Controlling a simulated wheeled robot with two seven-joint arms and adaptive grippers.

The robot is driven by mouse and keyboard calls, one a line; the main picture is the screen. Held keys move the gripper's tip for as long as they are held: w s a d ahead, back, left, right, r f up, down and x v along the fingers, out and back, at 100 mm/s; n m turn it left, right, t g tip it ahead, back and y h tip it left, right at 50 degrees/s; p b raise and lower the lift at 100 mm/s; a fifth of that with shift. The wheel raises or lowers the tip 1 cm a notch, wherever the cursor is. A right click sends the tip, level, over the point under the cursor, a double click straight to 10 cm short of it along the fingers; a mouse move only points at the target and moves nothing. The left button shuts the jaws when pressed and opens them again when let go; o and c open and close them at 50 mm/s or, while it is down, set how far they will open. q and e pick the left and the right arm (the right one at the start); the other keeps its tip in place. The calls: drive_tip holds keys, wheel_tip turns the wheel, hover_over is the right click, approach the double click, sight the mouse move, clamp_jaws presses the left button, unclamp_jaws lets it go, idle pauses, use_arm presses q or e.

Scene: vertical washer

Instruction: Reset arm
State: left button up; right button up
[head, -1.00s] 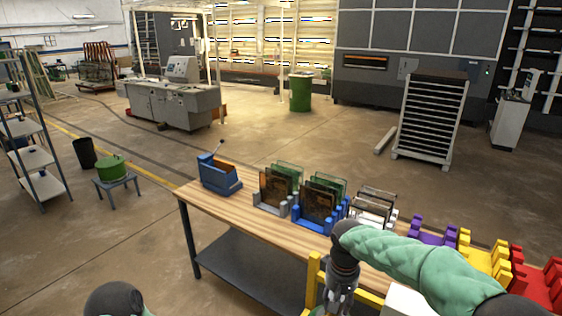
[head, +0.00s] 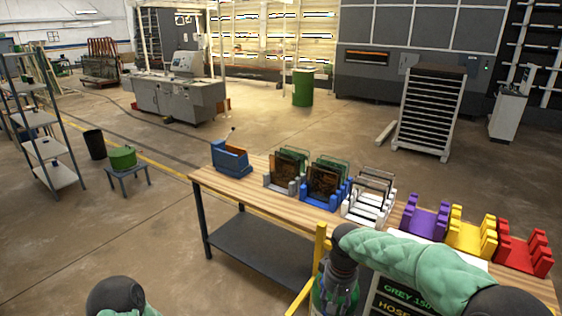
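My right arm (head: 420,262), in a green sleeve, comes in from the lower right in the head view. Its dark joint (head: 342,245) is beside the yellow frame, in front of the table. The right gripper's fingers cannot be made out clearly at the bottom edge, and nothing is seen held. Of my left arm only a dark rounded joint (head: 115,296) and a bit of green sleeve show at the bottom left. The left gripper is out of view.
The wooden table (head: 250,197) bears a blue device (head: 231,160), grey (head: 281,183), blue (head: 318,203) and white (head: 362,210) racks with panels, and empty purple (head: 425,218), yellow (head: 470,238) and red (head: 523,253) racks. A yellow frame (head: 320,250) and dark sign (head: 400,300) stand in front.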

drive_tip(key=s+a+f+y+b, duration=0.1)
drive_tip(key=s+a+f+b, duration=0.15)
drive_tip(key=f, duration=1.05)
drive_tip(key=s+a+f+y+b, duration=0.15)
drive_tip(key=s+f+b, duration=0.25)
drive_tip(key=f, duration=0.9)
use_arm(q)
wheel_tip(320, 180, down, 13)
drive_tip(key=b, duration=0.6)
drive_tip(key=shift+w, duration=0.2)
use_arm(e)
drive_tip(key=s+f+m+y, duration=0.1)
drive_tip(key=s+f+m, duration=0.3)
drive_tip(key=s+f, duration=1.1)
wheel_tip(320, 180, down, 4)
drive_tip(key=shift+s+a+r, duration=0.15)
drive_tip(key=shift+s+a, duration=0.15)
drive_tip(key=shift+s, duration=0.1)
